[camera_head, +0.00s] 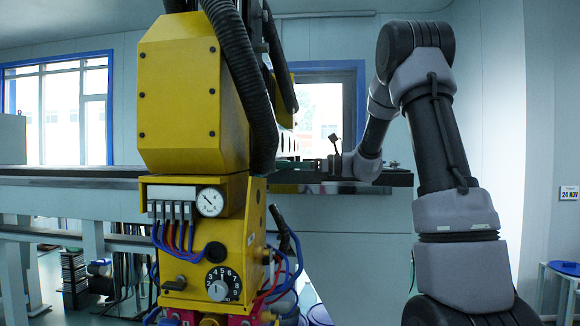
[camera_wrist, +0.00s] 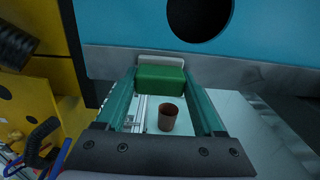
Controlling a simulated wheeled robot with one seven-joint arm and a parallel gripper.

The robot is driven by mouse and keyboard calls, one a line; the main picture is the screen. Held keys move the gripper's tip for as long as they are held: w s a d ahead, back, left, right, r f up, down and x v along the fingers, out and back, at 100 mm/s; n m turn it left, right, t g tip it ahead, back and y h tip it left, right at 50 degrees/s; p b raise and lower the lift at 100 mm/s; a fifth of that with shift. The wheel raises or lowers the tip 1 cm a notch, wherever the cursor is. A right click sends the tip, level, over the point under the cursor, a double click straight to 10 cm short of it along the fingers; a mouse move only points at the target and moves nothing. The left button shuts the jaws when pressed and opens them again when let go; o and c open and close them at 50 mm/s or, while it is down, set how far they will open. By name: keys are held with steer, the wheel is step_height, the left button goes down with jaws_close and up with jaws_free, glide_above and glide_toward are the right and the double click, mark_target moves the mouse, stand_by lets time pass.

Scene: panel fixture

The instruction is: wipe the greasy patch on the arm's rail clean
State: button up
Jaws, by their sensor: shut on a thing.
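My gripper (camera_wrist: 161,88) is shut on a green block (camera_wrist: 160,79) with a pale pad (camera_wrist: 160,60) on its far side, held between two green fingers. The pad lies at the edge of a long grey strip that looks like the rail (camera_wrist: 250,74); I cannot tell whether they touch. In the head view my gripper (camera_head: 312,165) is just right of the yellow arm (camera_head: 180,95), close above the long horizontal beam (camera_head: 345,188). The yellow arm partly hides the held block there.
A blue surface with a dark round spot (camera_wrist: 200,14) rises beyond the grey strip. A brown cup-like thing (camera_wrist: 168,117) shows between my fingers, lower down. Black hoses (camera_head: 243,80) hang along the yellow arm, close to my gripper. A pressure gauge (camera_head: 210,201) sits on its front.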

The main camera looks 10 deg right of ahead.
steer(key=shift+w, duration=0.1)
steer(key=shift+w+d, duration=1.3)
steer(key=shift+w, duration=2.65)
steer(key=shift+w+d, duration=1.25)
steer(key=shift+w, duration=2.65)
steer(key=shift+s+a, duration=0.9)
steer(key=shift+s, duration=1.75)
steer(key=shift+s+a, duration=0.9)
steer(key=shift+s, duration=1.8)
steer(key=shift+s+a, duration=0.9)
steer(key=shift+s, duration=1.75)
steer(key=shift+d, duration=0.1)
steer(key=shift+v, duration=2.9)
